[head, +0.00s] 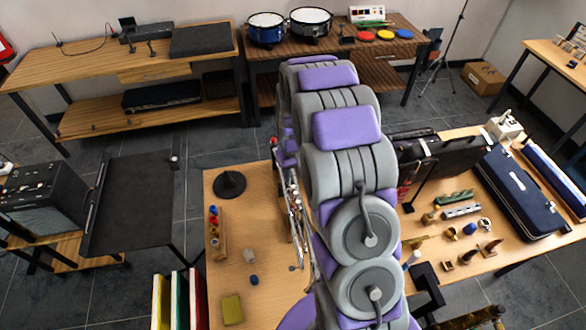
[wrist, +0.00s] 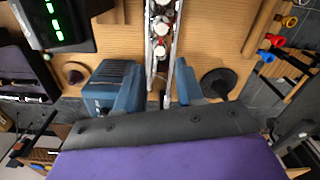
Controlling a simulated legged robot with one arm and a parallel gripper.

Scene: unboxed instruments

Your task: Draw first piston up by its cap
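A silver brass instrument with valves (wrist: 160,28) runs from the top edge down to between my fingers in the wrist view. Several round valve caps, pale with reddish parts, line up between its two long tubes. Its silver tubing also shows in the head view (head: 294,212), partly covered by my arm. My gripper (wrist: 158,88) has its two blue fingers apart, one on each side of the instrument's near end. I see no contact with a cap. Which cap is the first piston's I cannot tell. The gripper is hidden behind my arm in the head view.
A black cone-shaped stand (wrist: 218,82) lies close to the right finger. A black device with green lights (wrist: 65,20) is at upper left. A rack with coloured pieces (head: 217,232) stands on the table's left side. Open table lies around the yellow-green block (head: 232,309).

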